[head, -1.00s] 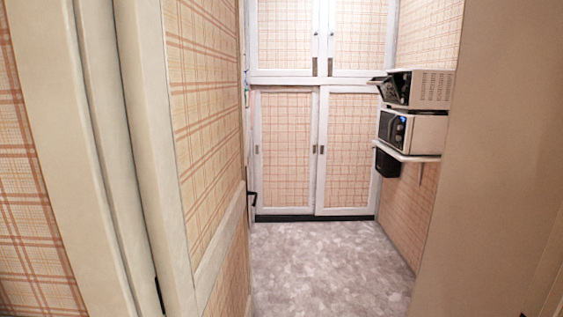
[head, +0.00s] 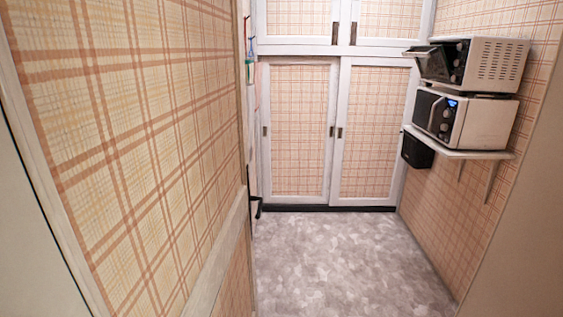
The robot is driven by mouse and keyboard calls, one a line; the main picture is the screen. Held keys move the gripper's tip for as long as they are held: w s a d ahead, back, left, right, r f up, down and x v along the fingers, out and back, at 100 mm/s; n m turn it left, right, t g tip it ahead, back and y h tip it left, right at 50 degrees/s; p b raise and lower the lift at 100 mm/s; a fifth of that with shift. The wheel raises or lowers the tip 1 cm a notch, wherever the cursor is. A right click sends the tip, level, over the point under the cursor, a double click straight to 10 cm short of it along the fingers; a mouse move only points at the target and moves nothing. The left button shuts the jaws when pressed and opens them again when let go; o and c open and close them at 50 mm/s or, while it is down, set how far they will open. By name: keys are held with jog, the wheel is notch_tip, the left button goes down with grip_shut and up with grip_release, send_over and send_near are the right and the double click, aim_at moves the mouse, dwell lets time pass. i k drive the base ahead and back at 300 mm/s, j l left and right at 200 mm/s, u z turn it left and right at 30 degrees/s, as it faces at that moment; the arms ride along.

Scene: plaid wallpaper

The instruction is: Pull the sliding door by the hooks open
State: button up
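In the head view, two lower sliding doors with plaid panels and white frames stand at the far end of the room: a left one (head: 299,130) and a right one (head: 372,135). Both appear shut, meeting near the middle. Small dark recessed pulls show on their frames. Items hang on the wall at the far left, perhaps hooks (head: 250,62), beside the left sliding door and partly cut off by the near open door. My gripper is not in view.
Two microwave-like ovens (head: 464,118) sit on a right wall shelf (head: 462,154), with a black box (head: 417,150) below. The grey floor (head: 340,255) between is clear.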

aim_at(297, 107)
jog(key=i, duration=2.5)
jog(key=i+l, duration=0.15)
jog(key=i, duration=2.4)
jog(key=j+u, duration=0.05)
jog(key=j, duration=0.1)
